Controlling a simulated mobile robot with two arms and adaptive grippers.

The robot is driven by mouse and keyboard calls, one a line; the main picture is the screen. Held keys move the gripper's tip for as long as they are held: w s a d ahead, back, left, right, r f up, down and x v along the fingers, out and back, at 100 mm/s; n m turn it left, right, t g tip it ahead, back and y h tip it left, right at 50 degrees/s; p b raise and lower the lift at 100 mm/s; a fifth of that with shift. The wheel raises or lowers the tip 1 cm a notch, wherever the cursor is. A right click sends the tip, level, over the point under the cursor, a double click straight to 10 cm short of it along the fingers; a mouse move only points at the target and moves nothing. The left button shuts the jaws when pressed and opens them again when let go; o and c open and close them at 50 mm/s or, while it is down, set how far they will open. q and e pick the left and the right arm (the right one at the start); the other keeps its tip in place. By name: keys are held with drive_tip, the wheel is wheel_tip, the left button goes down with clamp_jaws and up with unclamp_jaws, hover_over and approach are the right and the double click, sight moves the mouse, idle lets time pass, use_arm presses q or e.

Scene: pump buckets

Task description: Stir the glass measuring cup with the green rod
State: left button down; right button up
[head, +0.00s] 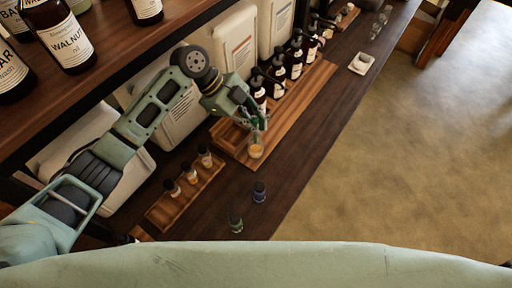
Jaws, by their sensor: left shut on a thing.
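The glass measuring cup (256,149) holds an amber liquid and stands on the wooden board (235,147) at the middle of the counter. My left gripper (258,124) is directly above the cup and is shut on the thin green rod, which is mostly hidden by the fingers. The rod's lower end seems to reach down toward the cup's mouth; I cannot tell how deep it is. My right gripper is out of view.
Several dark pump bottles (278,75) stand in a row behind the cup. A wooden tray (185,193) with small vials is to the left. Two small bottles, blue (259,192) and green (236,222), stand nearer. A white dish (361,63) is far right.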

sight(255, 118)
use_arm(q)
drive_tip(key=shift+r, duration=0.1)
wheel_tip(255, 118, up, 5)
drive_tip(key=p, duration=0.4)
idle(0.3)
idle(0.4)
